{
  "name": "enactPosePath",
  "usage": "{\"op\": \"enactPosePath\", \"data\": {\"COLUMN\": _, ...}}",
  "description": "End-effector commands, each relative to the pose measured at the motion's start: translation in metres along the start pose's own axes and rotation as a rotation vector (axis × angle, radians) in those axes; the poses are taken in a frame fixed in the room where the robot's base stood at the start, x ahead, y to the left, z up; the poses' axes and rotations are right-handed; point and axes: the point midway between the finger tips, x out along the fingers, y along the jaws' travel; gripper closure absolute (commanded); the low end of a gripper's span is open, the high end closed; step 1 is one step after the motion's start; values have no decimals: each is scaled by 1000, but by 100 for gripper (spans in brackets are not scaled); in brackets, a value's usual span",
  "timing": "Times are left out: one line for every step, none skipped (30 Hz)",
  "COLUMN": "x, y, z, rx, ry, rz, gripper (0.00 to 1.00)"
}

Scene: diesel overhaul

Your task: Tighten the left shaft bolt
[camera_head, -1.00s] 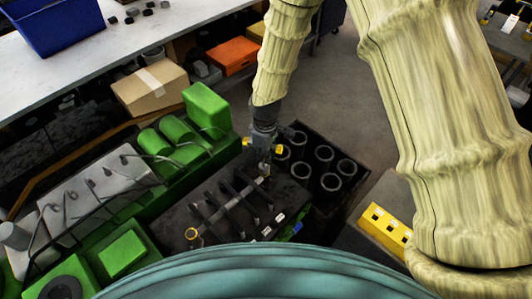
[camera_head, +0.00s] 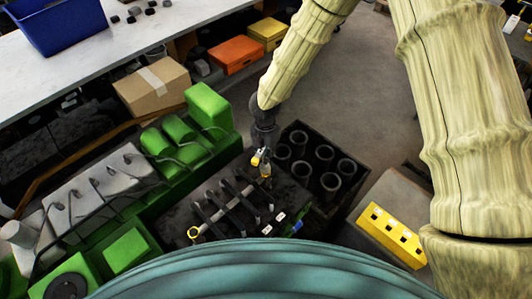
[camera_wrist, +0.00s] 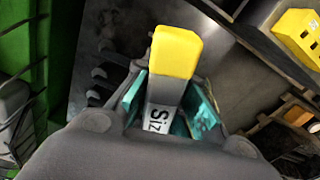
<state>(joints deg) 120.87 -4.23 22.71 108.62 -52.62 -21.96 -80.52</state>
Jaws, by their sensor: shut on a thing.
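My gripper (camera_head: 262,152) is shut on a grey tool with a yellow end (camera_wrist: 175,52) and a white label reading "Siz". The tool lies between my teal finger pads in the wrist view. In the head view the held tool (camera_head: 265,169) is just over the right end of a shaft (camera_head: 230,205) with several dark arms across it, on a black block. I cannot tell whether it touches the shaft. No bolt head can be made out clearly.
A green engine body (camera_head: 208,110) borders the block on the left. A black crate with several round cylinders (camera_head: 325,152) stands to the right. A yellow holder with square holes (camera_head: 390,234) is at the lower right. A workbench (camera_head: 115,52) is behind.

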Motion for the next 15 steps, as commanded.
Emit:
{"op": "enactPosePath", "data": {"x": 0, "y": 1, "z": 0, "rx": -54, "ry": 2, "rz": 2, "gripper": 100}}
{"op": "enactPosePath", "data": {"x": 0, "y": 1, "z": 0, "rx": -90, "ry": 2, "rz": 3, "gripper": 100}}
{"op": "enactPosePath", "data": {"x": 0, "y": 1, "z": 0, "rx": -135, "ry": 2, "rz": 2, "gripper": 100}}
{"op": "enactPosePath", "data": {"x": 0, "y": 1, "z": 0, "rx": -172, "ry": 2, "rz": 2, "gripper": 100}}
{"op": "enactPosePath", "data": {"x": 0, "y": 1, "z": 0, "rx": -205, "ry": 2, "rz": 1, "gripper": 100}}
{"op": "enactPosePath", "data": {"x": 0, "y": 1, "z": 0, "rx": -250, "ry": 2, "rz": 1, "gripper": 100}}
{"op": "enactPosePath", "data": {"x": 0, "y": 1, "z": 0, "rx": -285, "ry": 2, "rz": 2, "gripper": 100}}
{"op": "enactPosePath", "data": {"x": 0, "y": 2, "z": 0, "rx": -317, "ry": 2, "rz": 3, "gripper": 100}}
{"op": "enactPosePath", "data": {"x": 0, "y": 2, "z": 0, "rx": -361, "ry": 2, "rz": 3, "gripper": 100}}
{"op": "enactPosePath", "data": {"x": 0, "y": 2, "z": 1, "rx": -394, "ry": 1, "rz": 2, "gripper": 100}}
{"op": "enactPosePath", "data": {"x": 0, "y": 2, "z": 1, "rx": -426, "ry": 1, "rz": 1, "gripper": 100}}
{"op": "enactPosePath", "data": {"x": 0, "y": 2, "z": 1, "rx": -468, "ry": 1, "rz": 1, "gripper": 100}}
{"op": "enactPosePath", "data": {"x": 0, "y": 2, "z": 1, "rx": -500, "ry": 1, "rz": 2, "gripper": 100}}
{"op": "enactPosePath", "data": {"x": 0, "y": 2, "z": 1, "rx": -531, "ry": 1, "rz": 2, "gripper": 100}}
{"op": "enactPosePath", "data": {"x": 0, "y": 3, "z": 1, "rx": -573, "ry": 1, "rz": 3, "gripper": 100}}
